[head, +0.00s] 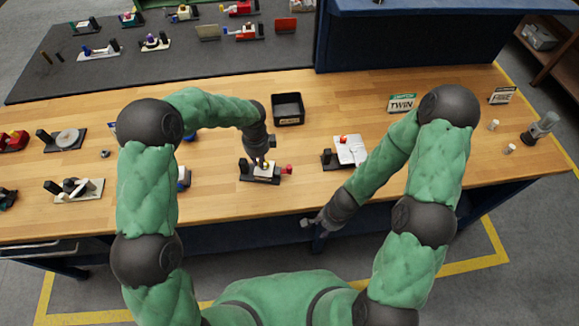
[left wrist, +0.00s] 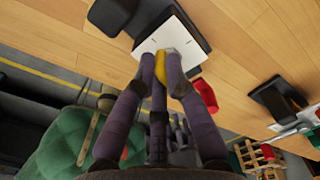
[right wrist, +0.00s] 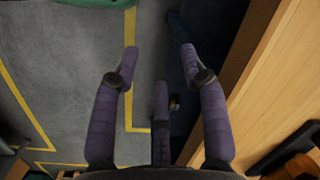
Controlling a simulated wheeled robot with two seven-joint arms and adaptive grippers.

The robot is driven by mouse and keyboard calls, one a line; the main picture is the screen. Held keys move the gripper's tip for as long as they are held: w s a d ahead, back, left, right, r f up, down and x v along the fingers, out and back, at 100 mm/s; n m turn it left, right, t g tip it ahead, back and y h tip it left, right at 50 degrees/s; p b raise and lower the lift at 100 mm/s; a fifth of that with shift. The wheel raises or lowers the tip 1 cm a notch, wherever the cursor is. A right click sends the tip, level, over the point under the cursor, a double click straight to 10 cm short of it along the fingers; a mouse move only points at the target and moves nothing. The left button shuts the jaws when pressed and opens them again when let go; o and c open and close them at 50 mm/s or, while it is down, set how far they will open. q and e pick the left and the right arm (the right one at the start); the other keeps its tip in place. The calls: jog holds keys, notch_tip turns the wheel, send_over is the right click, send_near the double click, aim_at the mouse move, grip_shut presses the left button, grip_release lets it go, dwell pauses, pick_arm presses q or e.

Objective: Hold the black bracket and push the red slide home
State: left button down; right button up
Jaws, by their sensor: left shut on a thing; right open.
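A small fixture stands near the bench's front edge. Its upright black bracket (head: 246,168) is at the left end, and its red slide (head: 286,169) sticks out at the right end. In the left wrist view the black bracket (left wrist: 112,14) is at the top, beside a white plate (left wrist: 185,62), and the red slide (left wrist: 205,95) is right of the fingers. My left gripper (head: 262,163) is over the fixture's middle, shut on a yellow part (left wrist: 161,66) above the white plate. My right gripper (head: 310,223) is open and empty, off the bench's front edge; its spread fingers (right wrist: 158,52) show floor between them.
A second fixture with a white plate (head: 350,150) and red knob stands to the right. A black tray (head: 288,109) is behind the fixture. Other small fixtures, such as one with a grey disc (head: 68,138), stand left. Bare wood lies between the two nearest fixtures.

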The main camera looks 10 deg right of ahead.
jog(key=w+r+m, duration=0.2)
jog(key=m, duration=0.1)
jog(key=w+r+m+t, duration=0.1)
jog(key=w+r+m, duration=0.4)
jog(key=r+m, duration=0.1)
jog(key=m, duration=0.1)
jog(key=shift+w+d+t, duration=0.3)
jog(key=shift+d, duration=0.1)
jog(key=w+a+r+m+t, duration=0.1)
jog(key=w+a+r+m, duration=0.2)
jog(key=w+r+m, duration=0.15)
jog(key=m+t, duration=0.1)
jog(key=m, duration=0.5)
send_near(290, 167)
jog(key=shift+x, duration=4.95)
jog(key=shift+s, duration=0.1)
grip_shut()
